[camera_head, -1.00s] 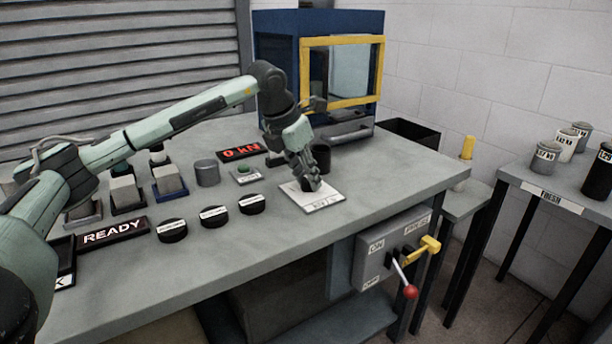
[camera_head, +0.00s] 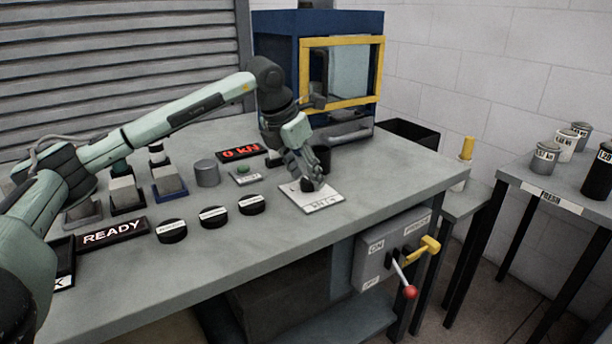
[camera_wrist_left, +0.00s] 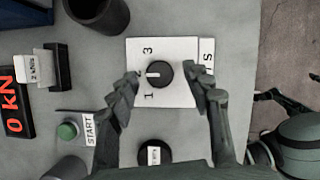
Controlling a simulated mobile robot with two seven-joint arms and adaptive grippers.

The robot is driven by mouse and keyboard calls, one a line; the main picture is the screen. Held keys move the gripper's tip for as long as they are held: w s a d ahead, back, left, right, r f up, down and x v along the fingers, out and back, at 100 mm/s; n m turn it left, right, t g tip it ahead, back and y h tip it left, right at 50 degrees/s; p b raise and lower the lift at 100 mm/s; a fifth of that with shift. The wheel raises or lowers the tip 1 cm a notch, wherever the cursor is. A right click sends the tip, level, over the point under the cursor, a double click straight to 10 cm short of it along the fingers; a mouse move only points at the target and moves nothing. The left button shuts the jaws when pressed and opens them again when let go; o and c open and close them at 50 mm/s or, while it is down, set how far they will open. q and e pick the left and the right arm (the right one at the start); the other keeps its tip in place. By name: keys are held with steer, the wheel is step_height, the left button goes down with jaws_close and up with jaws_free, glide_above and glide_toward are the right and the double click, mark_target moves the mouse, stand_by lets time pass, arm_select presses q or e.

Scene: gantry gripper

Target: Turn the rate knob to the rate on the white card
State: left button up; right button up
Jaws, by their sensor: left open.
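The rate knob (camera_wrist_left: 160,74) is round and black, on a white plate (camera_wrist_left: 178,48) marked 1, 2 and 3. In the left wrist view its white pointer points left, at the 2. My left gripper (camera_wrist_left: 162,82) is open, with one finger on each side of the knob and visible gaps. In the head view my left gripper (camera_head: 306,180) is low over the plate (camera_head: 326,202), partly covering the knob. The white card (camera_wrist_left: 40,67) stands in a dark holder; its small print seems to start with a 2.
A green START button (camera_wrist_left: 67,130) and a red 0 kN display (camera_head: 240,152) are near the plate. Several black round pieces (camera_head: 213,216) lie toward the front edge. A dark cup (camera_wrist_left: 98,12) stands close behind the plate. A blue press (camera_head: 275,60) stands behind.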

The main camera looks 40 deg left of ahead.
arm_select(q)
steer(key=v, duration=1.1)
